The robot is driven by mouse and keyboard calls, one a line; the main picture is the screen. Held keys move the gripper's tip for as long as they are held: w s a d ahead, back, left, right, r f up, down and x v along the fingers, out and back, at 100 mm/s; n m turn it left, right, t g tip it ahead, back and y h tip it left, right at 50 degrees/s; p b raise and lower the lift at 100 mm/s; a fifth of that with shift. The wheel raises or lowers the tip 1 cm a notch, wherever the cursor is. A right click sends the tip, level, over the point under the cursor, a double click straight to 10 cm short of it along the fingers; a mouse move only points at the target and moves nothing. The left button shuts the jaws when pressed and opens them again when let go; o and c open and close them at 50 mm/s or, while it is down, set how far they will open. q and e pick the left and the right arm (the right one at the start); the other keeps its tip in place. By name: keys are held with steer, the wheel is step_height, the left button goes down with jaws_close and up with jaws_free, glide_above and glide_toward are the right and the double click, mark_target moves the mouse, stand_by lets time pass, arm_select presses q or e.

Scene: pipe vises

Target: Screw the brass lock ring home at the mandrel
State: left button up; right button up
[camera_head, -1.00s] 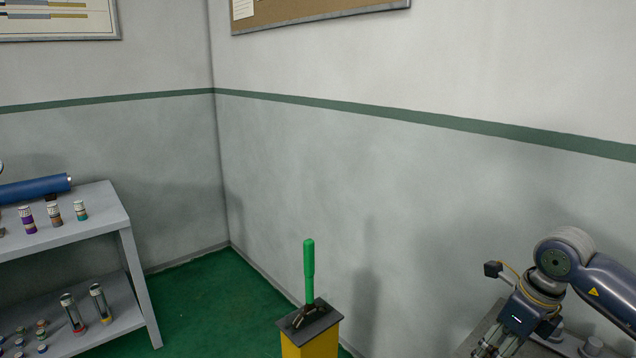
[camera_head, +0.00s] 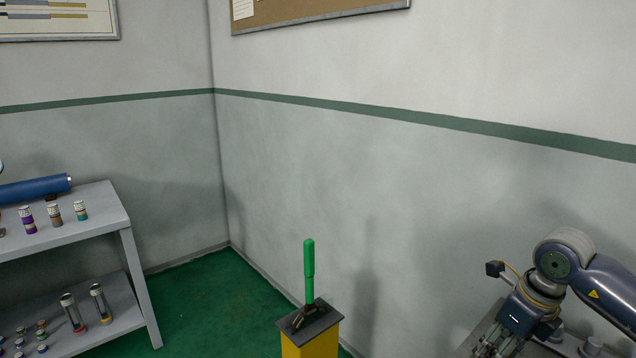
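I cannot make out a brass lock ring or a mandrel in this view. My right gripper (camera_head: 484,349) is at the bottom right, at the end of the arm coming in from the right. It points down and to the left, in front of a grey surface. Its fingertips are small and partly cut by the bottom edge, so I cannot tell whether it is open or holds anything. My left gripper is out of view.
A grey shelf unit (camera_head: 122,220) at the left carries a blue cylinder (camera_head: 34,188) and several small banded pieces. A yellow post (camera_head: 312,346) with a dark top plate and upright green handle (camera_head: 309,270) stands at bottom centre. Green floor (camera_head: 200,290) lies between them.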

steer(key=m+h, duration=0.1)
steer(key=m, duration=0.6)
steer(key=shift+p, duration=0.3)
steer(key=m+h, duration=0.1)
steer(key=m, duration=0.5)
steer(key=shift+f+p, duration=0.1)
steer(key=shift+p, duration=0.25)
steer(key=shift+m, duration=0.5)
steer(key=o, duration=0.8)
steer(key=shift+m+g+h, duration=0.3)
steer(key=shift+m, duration=0.3)
steer(key=shift+c, duration=0.2)
jaws_close()
steer(key=m+p, duration=0.1)
steer(key=m, duration=0.2)
steer(key=shift+m, duration=0.3)
steer(key=m+g+p, duration=0.1)
steer(key=m, duration=0.3)
steer(key=shift+h+p, duration=0.3)
